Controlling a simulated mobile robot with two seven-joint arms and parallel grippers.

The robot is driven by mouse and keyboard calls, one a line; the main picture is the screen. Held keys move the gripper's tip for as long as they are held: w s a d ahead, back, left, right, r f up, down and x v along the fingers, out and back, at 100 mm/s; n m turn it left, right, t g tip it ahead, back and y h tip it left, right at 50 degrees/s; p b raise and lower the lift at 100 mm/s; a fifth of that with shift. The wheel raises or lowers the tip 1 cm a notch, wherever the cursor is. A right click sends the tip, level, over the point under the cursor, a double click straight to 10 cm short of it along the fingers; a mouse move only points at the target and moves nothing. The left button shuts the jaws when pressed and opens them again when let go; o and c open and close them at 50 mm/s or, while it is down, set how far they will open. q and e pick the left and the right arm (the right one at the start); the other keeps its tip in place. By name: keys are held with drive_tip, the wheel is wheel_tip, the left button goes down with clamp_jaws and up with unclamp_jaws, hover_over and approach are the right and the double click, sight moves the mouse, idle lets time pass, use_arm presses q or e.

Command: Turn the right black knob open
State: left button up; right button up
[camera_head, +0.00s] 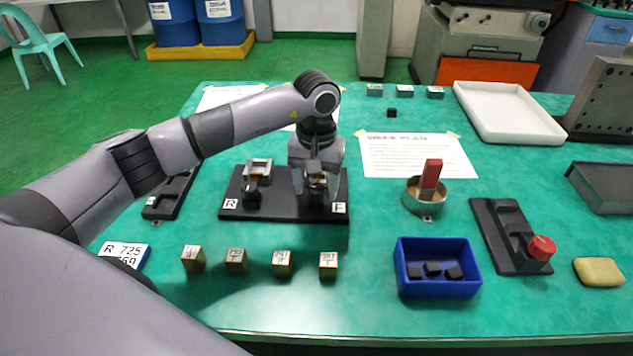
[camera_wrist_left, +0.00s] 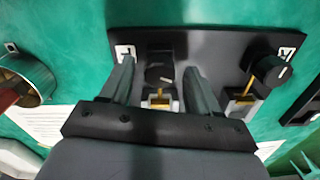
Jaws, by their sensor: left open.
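A black board (camera_head: 283,212) on the green table carries two black knobs, with a label R at its left end and a label F at its right end. The left black knob (camera_head: 251,190) stands beside a silver and brass fitting. The right black knob is mostly hidden behind my gripper in the head view. The left wrist view shows this right knob (camera_wrist_left: 158,76) between the two fingers, near the F label. My left gripper (camera_head: 317,194) is open, pointing down over it, with visible gaps on both sides. My right gripper is not in view.
Several brass blocks (camera_head: 282,264) stand in a row in front of the board. A blue bin (camera_head: 437,288) with black pieces, a round tin (camera_head: 425,199) with a red piece, and a black base with a red knob (camera_head: 541,248) lie to the right. A paper (camera_head: 415,158) lies behind.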

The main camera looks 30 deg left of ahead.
use_arm(q)
drive_tip(key=c, duration=1)
drive_tip(key=shift+c, duration=0.2)
